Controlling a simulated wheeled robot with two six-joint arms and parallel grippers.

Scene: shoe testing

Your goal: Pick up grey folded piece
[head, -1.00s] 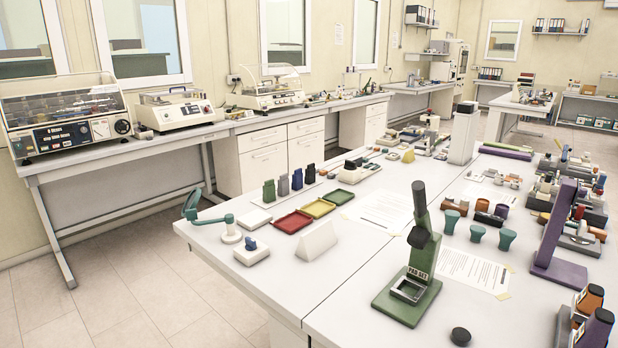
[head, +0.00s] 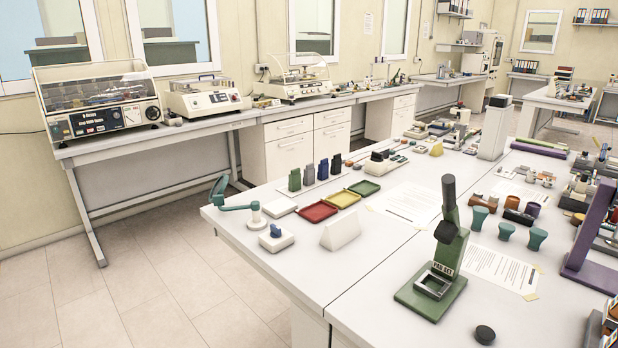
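A light grey folded piece (head: 341,230), shaped like a small tent, stands on the white table (head: 290,262) near its front left edge. It is behind and left of the green stand (head: 440,262) marked "PAD SET". A red tray (head: 317,211) lies just behind it. Neither of my grippers is in view.
A white block with a blue knob (head: 276,238) and a teal jointed arm (head: 238,207) stand at the table's left corner. Open floor (head: 170,290) is to the left.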

